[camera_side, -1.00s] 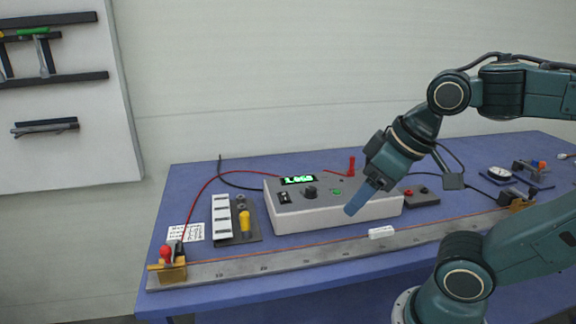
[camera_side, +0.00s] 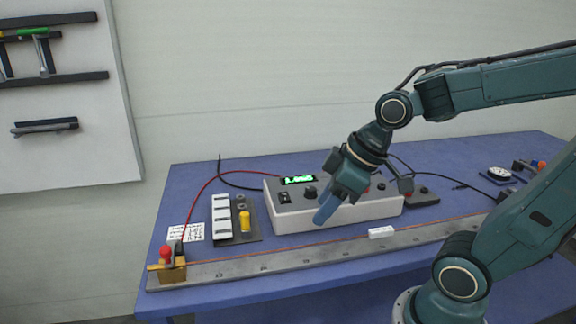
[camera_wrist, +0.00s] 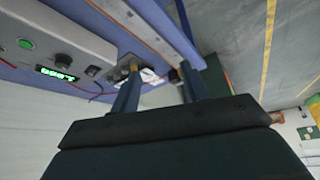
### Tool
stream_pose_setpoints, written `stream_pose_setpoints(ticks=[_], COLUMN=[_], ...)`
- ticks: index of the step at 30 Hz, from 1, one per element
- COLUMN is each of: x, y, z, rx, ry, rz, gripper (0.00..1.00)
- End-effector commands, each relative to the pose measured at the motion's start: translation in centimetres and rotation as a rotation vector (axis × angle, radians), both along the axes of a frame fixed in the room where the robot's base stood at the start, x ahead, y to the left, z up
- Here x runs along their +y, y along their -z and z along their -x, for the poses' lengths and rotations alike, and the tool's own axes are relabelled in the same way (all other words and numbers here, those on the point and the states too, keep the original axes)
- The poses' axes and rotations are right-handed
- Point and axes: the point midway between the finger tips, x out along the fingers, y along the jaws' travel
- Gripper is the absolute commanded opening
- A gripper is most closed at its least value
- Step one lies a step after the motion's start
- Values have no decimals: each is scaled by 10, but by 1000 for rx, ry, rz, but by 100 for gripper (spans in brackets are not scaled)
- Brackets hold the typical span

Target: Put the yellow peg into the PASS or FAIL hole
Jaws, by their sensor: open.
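The yellow peg (camera_side: 245,221) stands upright on a dark plate (camera_side: 252,237) at the left of the bench, beside a white labelled strip (camera_side: 222,217). A round grey fitting, possibly a hole, shows behind the peg. I cannot read which hole is PASS or FAIL. My gripper (camera_side: 321,219) is in front of the grey meter box, to the right of the peg and apart from it. In the wrist view my gripper (camera_wrist: 158,82) is open, with nothing between its two blue fingers. The peg (camera_wrist: 134,67) shows near the tip of the left finger there.
The grey meter box (camera_side: 290,222) with a green display stands right of the plate. A long metal rail (camera_side: 240,268) with a wire runs along the bench front. A red lead (camera_side: 194,205) arches behind the strip. A brass clamp (camera_side: 172,270) sits at the rail's left end.

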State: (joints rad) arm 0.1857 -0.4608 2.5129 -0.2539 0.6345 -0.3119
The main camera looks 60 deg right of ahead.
Motion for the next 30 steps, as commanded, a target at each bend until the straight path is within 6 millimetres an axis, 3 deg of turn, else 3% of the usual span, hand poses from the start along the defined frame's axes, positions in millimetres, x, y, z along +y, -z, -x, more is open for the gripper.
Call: stream_pose_setpoints(ticks=[17,30], x=[-1,-33], y=[59,85], z=[-72,-117], rx=[-150,-412], ry=[-282,-262], rz=[-157,-270], gripper=[46,46])
